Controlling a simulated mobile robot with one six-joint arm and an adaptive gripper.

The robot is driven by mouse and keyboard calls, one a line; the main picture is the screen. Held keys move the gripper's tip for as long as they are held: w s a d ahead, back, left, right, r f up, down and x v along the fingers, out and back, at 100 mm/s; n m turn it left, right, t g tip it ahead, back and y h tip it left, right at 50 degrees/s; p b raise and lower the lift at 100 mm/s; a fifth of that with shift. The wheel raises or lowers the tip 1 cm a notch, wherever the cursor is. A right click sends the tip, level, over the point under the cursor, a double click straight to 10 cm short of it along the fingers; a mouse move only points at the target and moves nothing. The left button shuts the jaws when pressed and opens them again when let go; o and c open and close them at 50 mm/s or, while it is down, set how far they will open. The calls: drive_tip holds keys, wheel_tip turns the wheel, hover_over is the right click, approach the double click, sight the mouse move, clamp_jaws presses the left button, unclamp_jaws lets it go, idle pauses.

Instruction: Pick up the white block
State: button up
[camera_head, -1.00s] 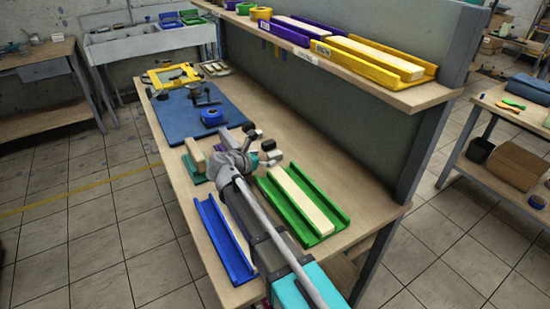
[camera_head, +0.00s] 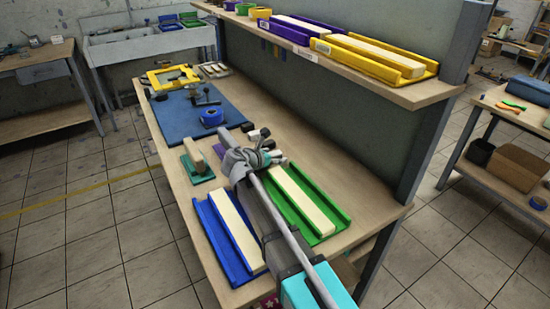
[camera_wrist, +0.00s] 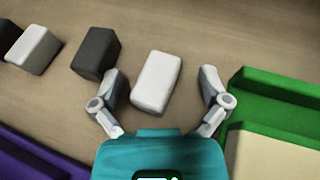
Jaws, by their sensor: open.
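The white block (camera_wrist: 157,82) lies on the wooden tabletop in the middle of the wrist view, slightly tilted in the picture. My gripper (camera_wrist: 162,78) is open, with one finger on each side of the white block in that view. Visible gaps separate both fingers from the block, and the left gap is narrower. I cannot tell the height of the fingertips above the table. In the head view my gripper (camera_head: 262,153) is over the workbench, where a small whitish block (camera_head: 277,154) shows beside it, partly hidden.
A dark block (camera_wrist: 96,52) stands close to the left finger, with a grey-white block (camera_wrist: 34,49) farther left. The green tray (camera_wrist: 275,86) with a cream board is close to the right finger.

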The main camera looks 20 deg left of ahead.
sight(275, 154)
drive_tip(key=shift+c, duration=0.3)
clamp_jaws()
drive_tip(key=shift+r, duration=0.15)
idle(0.3)
wheel_tip(275, 154, up, 3)
drive_tip(key=p, duration=0.3)
drive_tip(key=s+a+r+p, duration=0.7)
drive_tip(key=s+r+p, duration=0.2)
drive_tip(key=s+p, duration=0.1)
drive_tip(key=shift+v, duration=1.05)
